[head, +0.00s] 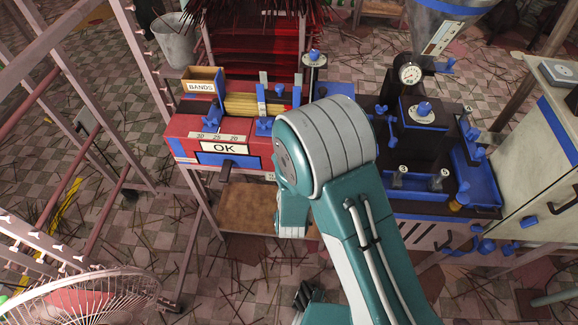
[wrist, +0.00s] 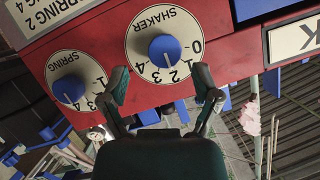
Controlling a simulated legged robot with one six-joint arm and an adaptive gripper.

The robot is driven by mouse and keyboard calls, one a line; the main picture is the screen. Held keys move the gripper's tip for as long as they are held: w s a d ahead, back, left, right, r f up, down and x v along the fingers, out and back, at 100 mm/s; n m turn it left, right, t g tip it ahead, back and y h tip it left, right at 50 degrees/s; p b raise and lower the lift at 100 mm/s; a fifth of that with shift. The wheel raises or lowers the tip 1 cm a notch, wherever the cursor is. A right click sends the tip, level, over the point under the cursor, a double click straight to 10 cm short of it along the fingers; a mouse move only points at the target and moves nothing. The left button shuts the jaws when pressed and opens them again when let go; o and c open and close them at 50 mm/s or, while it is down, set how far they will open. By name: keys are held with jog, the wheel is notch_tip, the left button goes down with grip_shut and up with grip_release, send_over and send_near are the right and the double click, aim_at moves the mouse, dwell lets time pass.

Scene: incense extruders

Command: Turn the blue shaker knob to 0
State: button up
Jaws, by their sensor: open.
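The blue shaker knob (wrist: 165,50) sits at the middle of a round white dial marked SHAKER, on a red panel. The dial carries numbers from 0 to 4 and appears upside down in the wrist view. A small pale mark on the knob seems to face the 2, though it is too small to be sure. My gripper (wrist: 161,76) is open and empty, with one finger on each side of the dial's lower part in the picture. The fingers look apart from the knob. In the head view my arm hides the knob.
A second blue knob (wrist: 68,90) on a SPRING dial is left of the shaker dial, near my left finger. The red machine (head: 188,128) has an OK sign (head: 224,149). A black machine with blue parts (head: 423,112) stands right; a fan (head: 85,298) is front left.

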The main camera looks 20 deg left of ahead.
jog(key=x, duration=0.3)
jog(key=shift+w+a+f, duration=0.1)
jog(key=shift+a+f, duration=0.1)
jog(key=shift+a, duration=0.35)
jog(key=shift+d, duration=0.2)
jog(key=shift+d+r, duration=0.1)
jog(key=shift+d, duration=0.05)
jog(key=shift+c, duration=1)
grip_shut()
